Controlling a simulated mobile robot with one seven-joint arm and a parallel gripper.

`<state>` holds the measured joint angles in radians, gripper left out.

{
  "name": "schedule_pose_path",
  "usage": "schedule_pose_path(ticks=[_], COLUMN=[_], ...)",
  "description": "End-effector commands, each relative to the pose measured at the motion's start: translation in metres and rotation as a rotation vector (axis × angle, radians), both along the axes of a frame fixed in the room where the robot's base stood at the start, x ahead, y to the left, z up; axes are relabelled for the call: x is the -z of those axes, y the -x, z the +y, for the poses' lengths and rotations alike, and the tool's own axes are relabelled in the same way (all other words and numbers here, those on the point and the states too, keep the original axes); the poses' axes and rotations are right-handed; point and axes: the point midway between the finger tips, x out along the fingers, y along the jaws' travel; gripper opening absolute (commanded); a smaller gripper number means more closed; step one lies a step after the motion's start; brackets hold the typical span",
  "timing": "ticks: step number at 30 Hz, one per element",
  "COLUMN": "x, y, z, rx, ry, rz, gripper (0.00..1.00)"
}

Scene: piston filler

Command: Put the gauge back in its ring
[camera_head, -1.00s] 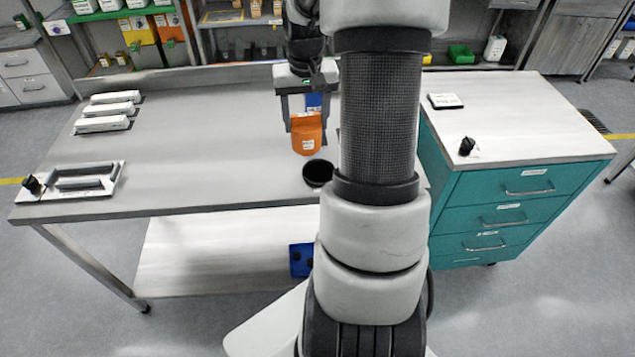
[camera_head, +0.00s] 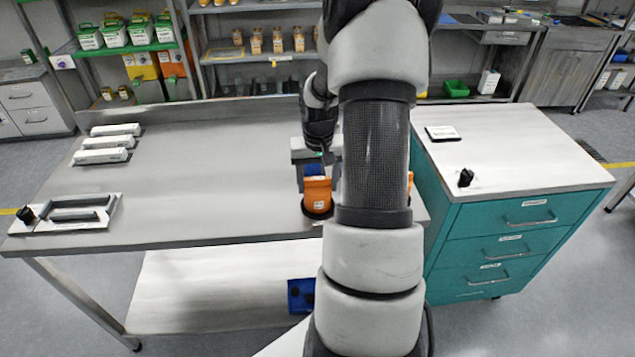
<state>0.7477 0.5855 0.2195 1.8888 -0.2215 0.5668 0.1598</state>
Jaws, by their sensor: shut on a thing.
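The gauge is most likely the orange body with a small white label (camera_head: 317,190), left of my arm in the head view. My gripper (camera_head: 312,172) points down and is shut on it from above. The dark round ring (camera_head: 317,213) is on the table near its front edge. The orange gauge is right at the ring and covers most of its opening. I cannot tell whether the gauge is fully down in it or just above it. My arm hides what lies to the right.
The grey table (camera_head: 210,190) is clear to the left, with white boxes (camera_head: 105,143) and a plate with dark handles (camera_head: 70,213) at its left end. A teal drawer cabinet (camera_head: 510,225) stands right, with a black knob (camera_head: 465,178) on top.

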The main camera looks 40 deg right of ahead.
Motion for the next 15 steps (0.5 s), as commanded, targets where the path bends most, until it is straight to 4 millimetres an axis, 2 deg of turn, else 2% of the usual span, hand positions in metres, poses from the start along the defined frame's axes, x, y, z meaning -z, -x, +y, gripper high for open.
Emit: schedule_pose_path(ticks=[8, 9, 11, 15], x=[0.0043, 0.0027, 0.0027, 0.0026], y=[-0.0004, -0.0002, 0.0000, 0.0000], z=[0.0002, 0.0002, 0.0002, 0.0002], rx=[-0.001, -0.001, -0.001, 0.000], ry=[0.001, 0.000, 0.000, 0.000], rz=[-0.001, 0.000, 0.000, 0.000], gripper=[0.27, 0.66, 0.76, 0.78])
